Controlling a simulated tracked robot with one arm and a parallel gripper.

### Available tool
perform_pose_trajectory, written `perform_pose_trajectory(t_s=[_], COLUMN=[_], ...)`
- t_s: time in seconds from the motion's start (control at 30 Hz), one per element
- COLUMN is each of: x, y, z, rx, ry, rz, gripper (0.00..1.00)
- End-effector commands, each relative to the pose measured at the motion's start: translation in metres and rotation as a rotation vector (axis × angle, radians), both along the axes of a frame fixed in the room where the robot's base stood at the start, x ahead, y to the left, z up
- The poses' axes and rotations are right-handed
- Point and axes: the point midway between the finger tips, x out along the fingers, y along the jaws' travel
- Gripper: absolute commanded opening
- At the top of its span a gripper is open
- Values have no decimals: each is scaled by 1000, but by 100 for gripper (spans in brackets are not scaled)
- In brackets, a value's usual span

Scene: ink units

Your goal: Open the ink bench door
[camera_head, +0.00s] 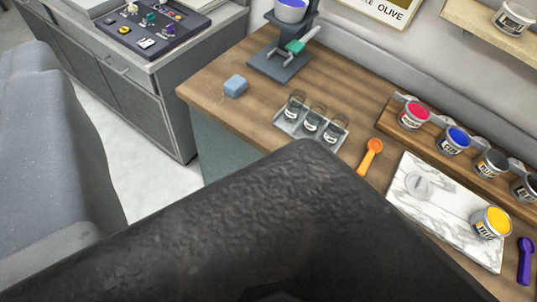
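The ink bench (232,115) has a wooden top and runs from the middle to the right of the view. Part of a blue-grey front or side panel (222,152) shows below its left end. I cannot tell whether this panel is the door, and no handle shows on it. A large dark, rough shape, which seems to be my gripper (300,215), fills the lower middle and hides most of the bench front. Its fingertips do not show, so I cannot tell whether it is open or shut.
On the bench are a blue block (235,86), a tray of jars (290,127), an orange scoop (369,158), a marble slab (415,208) and ink tubs (413,115). A grey cabinet (130,93) stands at left. White floor (150,180) lies between.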

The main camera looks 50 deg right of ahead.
Motion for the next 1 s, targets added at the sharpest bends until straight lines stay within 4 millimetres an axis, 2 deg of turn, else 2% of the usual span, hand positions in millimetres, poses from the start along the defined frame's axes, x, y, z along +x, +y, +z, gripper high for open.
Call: perform_pose_trajectory(t_s=[0.27, 0.37, 0.47, 0.57, 0.7, 0.77, 0.87, 0.97, 1.0], x=[5, 24, 60, 105, 165, 188, 222, 248, 256], y=[0, 2, 10, 13, 3, -5, -22, -43, -52], z=[-3, -16, -42, -77, -136, -166, -218, -278, -304], rx=[6, 32, 87, 162, 276, 320, 384, 432, 447], ry=[-2, -15, -38, -79, -136, -158, -193, -219, -227], rz=[5, 21, 44, 56, 33, 5, -57, -143, -184], gripper=[36, 36, 36, 36, 36, 36, 36, 36, 36])
